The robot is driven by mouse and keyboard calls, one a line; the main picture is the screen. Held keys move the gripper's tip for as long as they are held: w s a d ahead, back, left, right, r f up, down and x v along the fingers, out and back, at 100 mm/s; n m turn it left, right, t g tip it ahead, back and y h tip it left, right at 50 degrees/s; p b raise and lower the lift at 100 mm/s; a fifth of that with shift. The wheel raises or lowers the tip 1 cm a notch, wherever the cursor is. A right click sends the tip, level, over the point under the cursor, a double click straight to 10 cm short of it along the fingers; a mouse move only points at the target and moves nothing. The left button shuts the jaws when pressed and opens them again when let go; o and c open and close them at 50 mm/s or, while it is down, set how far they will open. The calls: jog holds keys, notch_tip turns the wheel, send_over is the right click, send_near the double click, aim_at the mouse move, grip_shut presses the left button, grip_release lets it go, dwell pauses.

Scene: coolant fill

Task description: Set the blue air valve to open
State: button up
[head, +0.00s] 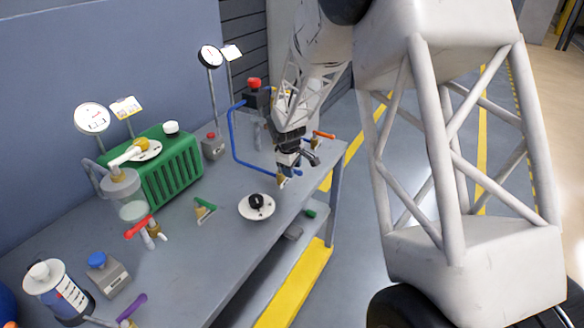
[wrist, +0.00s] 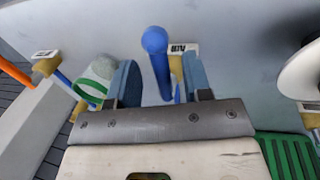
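The blue air valve's handle (wrist: 155,43) shows in the wrist view, a rounded blue lever over a brass body, beside a small tag reading AIR (wrist: 187,48). My gripper (wrist: 160,82) is open, with one finger on each side of the lower part of the handle. A gap shows between the handle and the left finger; whether the right finger touches the valve I cannot tell. In the head view my gripper (head: 287,172) is low over the bench's far right end, and it hides most of the valve there.
An orange-handled valve (head: 323,135) stands just right of my gripper. A blue pipe (head: 234,135) runs at its left. A black knob on a white disc (head: 257,206) is nearer. A green ribbed unit (head: 172,172) and a red-handled valve (head: 139,228) are further left. The bench (head: 200,265) has bare room in front.

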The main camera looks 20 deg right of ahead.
jog(key=shift+r, duration=0.15)
notch_tip(320, 180, up, 7)
jog(key=s+a, duration=0.1)
jog(key=shift+r, duration=0.2)
dwell(0.4)
jog(key=s+a+r+m, duration=0.15)
jog(key=s+r, duration=0.35)
jog(key=s, duration=0.6)
jog(key=s+r+m+y, duration=0.1)
jog(key=s+r+m, duration=0.3)
jog(key=s, duration=0.6)
jog(key=s+r+m, duration=0.2)
jog(key=s+r, duration=0.4)
jog(key=s, duration=0.5)
jog(key=s+m+t, duration=0.1)
jog(key=s+m, duration=0.1)
jog(key=s, duration=1)
jog(key=shift+a+f+y, duration=0.15)
jog(key=shift+a+y, duration=0.15)
jog(key=shift+a, duration=0.15)
jog(key=shift+w, duration=0.1)
